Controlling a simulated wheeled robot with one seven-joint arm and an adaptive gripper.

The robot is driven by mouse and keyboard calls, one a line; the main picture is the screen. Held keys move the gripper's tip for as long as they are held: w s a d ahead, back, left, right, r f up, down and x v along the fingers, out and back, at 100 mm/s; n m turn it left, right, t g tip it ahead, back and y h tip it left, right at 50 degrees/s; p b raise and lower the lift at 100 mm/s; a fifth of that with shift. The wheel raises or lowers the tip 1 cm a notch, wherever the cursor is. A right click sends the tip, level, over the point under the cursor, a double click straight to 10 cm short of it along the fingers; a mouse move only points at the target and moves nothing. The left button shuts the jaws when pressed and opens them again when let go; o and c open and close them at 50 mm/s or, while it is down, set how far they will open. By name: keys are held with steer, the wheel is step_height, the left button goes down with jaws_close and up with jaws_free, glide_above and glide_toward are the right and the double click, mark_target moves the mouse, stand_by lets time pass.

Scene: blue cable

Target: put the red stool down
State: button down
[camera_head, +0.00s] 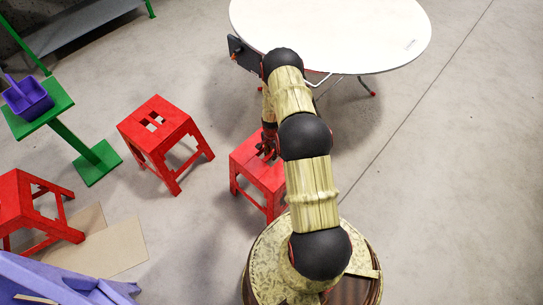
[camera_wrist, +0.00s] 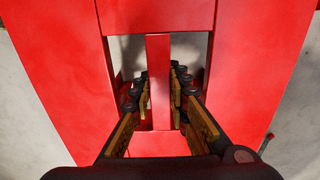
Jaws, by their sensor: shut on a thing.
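A red stool (camera_head: 247,167) stands upright below my arm in the head view, partly hidden by the arm. Its red seat with slots fills much of the wrist view (camera_wrist: 65,75). My gripper (camera_wrist: 160,95) reaches down into the seat's slots and is shut on the narrow bar between them. In the head view my gripper (camera_head: 268,148) is at the top of this stool. The stool's legs appear at or near the floor; I cannot tell whether they touch it.
Another red stool (camera_head: 160,133) stands to the left, and a third (camera_head: 28,208) at the far left near flat brown boards (camera_head: 115,250). A white round table (camera_head: 335,30) is behind. A green stand (camera_head: 75,135) holds a purple bin (camera_head: 28,97). Floor at right is clear.

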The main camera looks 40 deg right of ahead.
steer(key=shift+w+d, duration=0.15)
steer(key=shift+w, duration=0.05)
steer(key=c, duration=1.7)
jaws_free()
steer(key=shift+s, duration=0.1)
steer(key=shift+c, duration=0.2)
